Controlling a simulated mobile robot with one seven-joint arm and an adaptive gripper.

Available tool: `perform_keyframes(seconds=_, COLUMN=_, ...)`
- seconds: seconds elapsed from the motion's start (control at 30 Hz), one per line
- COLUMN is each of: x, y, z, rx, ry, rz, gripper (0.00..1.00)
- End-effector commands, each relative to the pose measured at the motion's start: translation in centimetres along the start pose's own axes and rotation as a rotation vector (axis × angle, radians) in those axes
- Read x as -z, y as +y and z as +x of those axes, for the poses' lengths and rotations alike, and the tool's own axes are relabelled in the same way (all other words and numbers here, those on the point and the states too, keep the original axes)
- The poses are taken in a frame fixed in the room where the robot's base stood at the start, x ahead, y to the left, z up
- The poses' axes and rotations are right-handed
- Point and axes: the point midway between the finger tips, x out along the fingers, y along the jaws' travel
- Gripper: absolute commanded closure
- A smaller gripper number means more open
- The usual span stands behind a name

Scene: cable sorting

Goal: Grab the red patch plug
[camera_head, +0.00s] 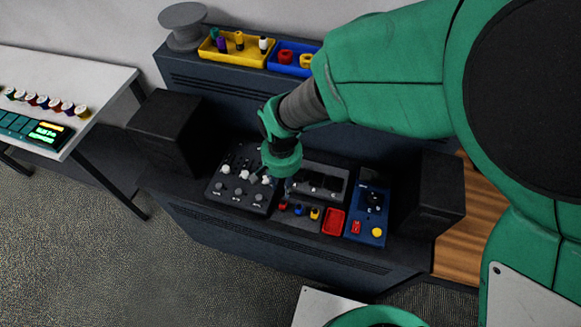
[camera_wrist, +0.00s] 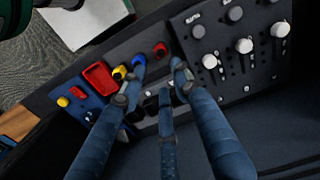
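The red patch plug (camera_head: 283,204) is the leftmost of three coloured plugs on the dark console in the head view. In the wrist view the red patch plug (camera_wrist: 160,49) is at the upper middle, beyond my fingertips. Beside it are the blue plug (camera_wrist: 139,61) and the yellow plug (camera_wrist: 119,72). My gripper (camera_wrist: 155,78) is open, its dark blue fingers spread, with nothing visibly held. In the head view my gripper (camera_head: 284,188) is just above the plug row, its fingers hard to make out. I cannot tell whether a fingertip touches a plug.
A red tray (camera_head: 333,221) and a blue box (camera_head: 369,213) sit right of the plugs. A mixer (camera_head: 241,188) with white knobs stands left. Black speakers (camera_head: 167,130) flank the console. A yellow bin (camera_head: 236,58) is on the rear shelf.

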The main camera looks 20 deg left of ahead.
Motion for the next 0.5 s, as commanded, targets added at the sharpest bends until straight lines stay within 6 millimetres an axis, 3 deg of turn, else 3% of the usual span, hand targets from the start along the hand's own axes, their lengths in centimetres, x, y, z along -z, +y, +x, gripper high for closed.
perform_keyframes(seconds=0.5, x=-0.17, y=-0.41, z=0.81, rx=-0.003, ry=-0.006, rz=-0.003, gripper=0.69)
